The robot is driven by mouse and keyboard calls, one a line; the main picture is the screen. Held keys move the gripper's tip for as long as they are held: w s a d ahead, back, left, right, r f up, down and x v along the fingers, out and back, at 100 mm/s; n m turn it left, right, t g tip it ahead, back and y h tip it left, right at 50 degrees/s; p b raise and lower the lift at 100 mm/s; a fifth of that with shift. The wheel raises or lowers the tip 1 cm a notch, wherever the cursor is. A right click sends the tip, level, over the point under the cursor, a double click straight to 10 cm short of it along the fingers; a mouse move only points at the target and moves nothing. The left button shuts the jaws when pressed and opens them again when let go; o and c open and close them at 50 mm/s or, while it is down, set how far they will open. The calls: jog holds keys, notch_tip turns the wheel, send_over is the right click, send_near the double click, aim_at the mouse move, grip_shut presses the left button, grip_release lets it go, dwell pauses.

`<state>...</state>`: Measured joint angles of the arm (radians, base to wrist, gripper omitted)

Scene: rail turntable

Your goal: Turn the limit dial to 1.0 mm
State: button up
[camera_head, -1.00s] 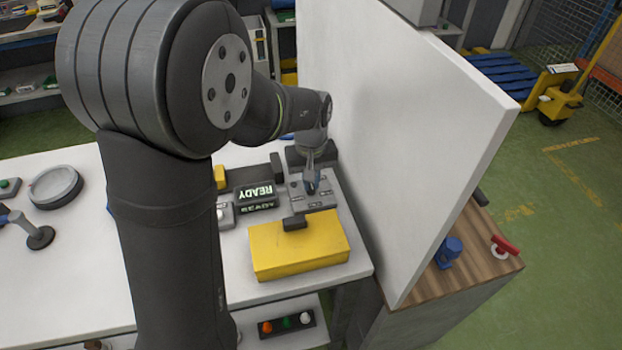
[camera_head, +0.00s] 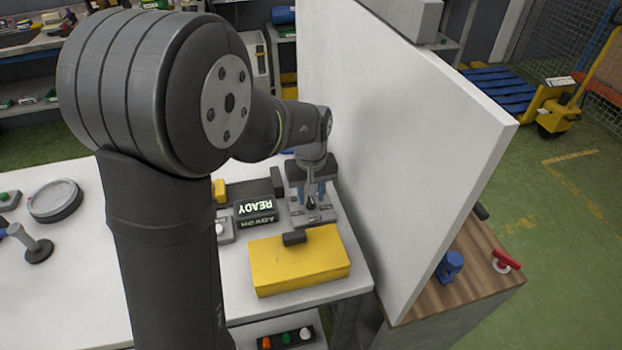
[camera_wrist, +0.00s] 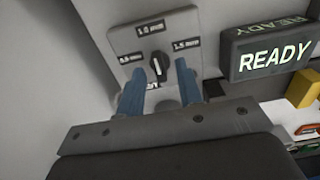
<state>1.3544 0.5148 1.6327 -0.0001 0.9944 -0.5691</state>
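The limit dial (camera_wrist: 158,68) is a black knob with a white mark on a grey panel (camera_wrist: 128,42). It also shows small in the head view (camera_head: 311,202). In the wrist view, 0.5 mm is at its left, 1.0 mm above and 1.5 mm at its right; a lower label is partly hidden. The white mark runs roughly up and down, towards the 1.0 mm side. My gripper (camera_wrist: 160,71) is open, with one blue finger on each side of the knob in the picture and visible gaps between. It also shows over the panel in the head view (camera_head: 310,188).
A lit READY display (camera_wrist: 274,55) stands right of the panel in the wrist view. A yellow block (camera_head: 298,264) lies in front of the panel in the head view. A tall white wall (camera_head: 400,130) rises close at the right. Bare white table (camera_head: 75,285) lies at left.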

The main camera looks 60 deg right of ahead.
aim_at(311, 198)
notch_tip(311, 198, up, 17)
dwell(0.4)
dwell(0.5)
notch_tip(311, 198, down, 17)
jog(key=shift+f, duration=0.15)
dwell(0.4)
